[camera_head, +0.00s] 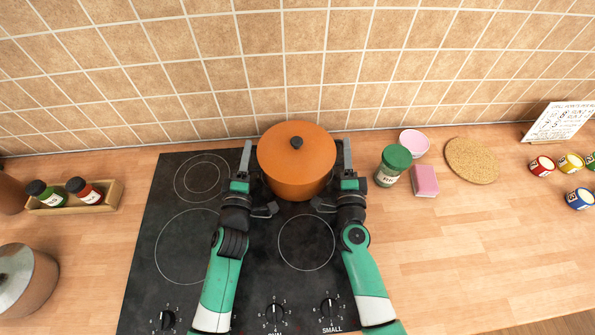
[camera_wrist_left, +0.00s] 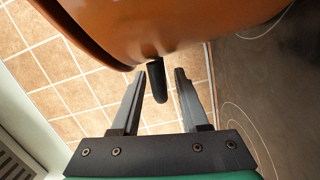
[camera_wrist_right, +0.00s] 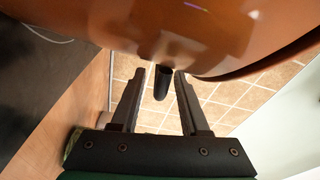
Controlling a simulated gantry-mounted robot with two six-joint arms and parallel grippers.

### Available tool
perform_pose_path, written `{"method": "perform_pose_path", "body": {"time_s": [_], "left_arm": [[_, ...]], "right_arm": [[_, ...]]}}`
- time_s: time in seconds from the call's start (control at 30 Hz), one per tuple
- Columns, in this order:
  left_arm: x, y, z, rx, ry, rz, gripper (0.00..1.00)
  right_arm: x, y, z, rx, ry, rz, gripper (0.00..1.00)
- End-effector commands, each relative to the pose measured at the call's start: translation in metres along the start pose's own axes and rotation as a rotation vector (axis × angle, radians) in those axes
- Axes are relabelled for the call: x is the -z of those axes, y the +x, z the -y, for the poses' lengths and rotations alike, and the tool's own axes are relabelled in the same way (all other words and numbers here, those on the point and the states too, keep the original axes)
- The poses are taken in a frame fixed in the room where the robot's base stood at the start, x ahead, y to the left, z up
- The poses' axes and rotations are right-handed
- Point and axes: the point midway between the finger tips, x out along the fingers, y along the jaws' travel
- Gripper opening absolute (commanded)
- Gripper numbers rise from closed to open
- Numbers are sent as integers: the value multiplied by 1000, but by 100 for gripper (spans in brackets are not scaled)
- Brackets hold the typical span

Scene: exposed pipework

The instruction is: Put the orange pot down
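The orange pot (camera_head: 285,175) has a lid with a black knob (camera_head: 297,142). It is upright at the back of the black cooktop (camera_head: 160,220); its underside is hidden, so its contact with the cooktop cannot be seen. My left gripper (camera_head: 247,158) is at the pot's left side, its fingers apart on either side of a black side handle (camera_wrist_left: 157,85). A narrow gap shows beside that handle. My right gripper (camera_head: 347,158) is at the pot's right side, its fingers similarly apart around the other black handle (camera_wrist_right: 162,85), close to it.
Right of the cooktop are a green-lidded jar (camera_head: 393,165), a pink bowl (camera_head: 414,143), a pink block (camera_head: 425,180) and a cork mat (camera_head: 472,160). A bottle rack (camera_head: 110,192) stands left. The tiled wall (camera_head: 300,60) is close behind the pot. The front burners are clear of objects.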

Motion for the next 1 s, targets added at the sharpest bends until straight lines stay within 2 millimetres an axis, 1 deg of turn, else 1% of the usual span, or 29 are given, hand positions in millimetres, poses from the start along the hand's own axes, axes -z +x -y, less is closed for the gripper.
{"method": "perform_pose_path", "body": {"time_s": [0.4,0.47,0.57,0.67,0.9,1.0], "left_arm": [[0,-1,0,0,0,1,44],[0,-3,0,0,1,0,44],[0,-11,1,0,0,-2,44],[0,-26,1,-1,0,0,44],[-1,-80,1,0,1,2,44],[-1,-100,1,1,1,3,44]], "right_arm": [[0,0,0,0,1,1,45],[0,0,0,0,1,1,45],[0,0,0,0,1,1,45],[0,0,0,0,1,1,45],[0,0,0,0,1,1,45],[0,0,0,0,1,1,45]]}}
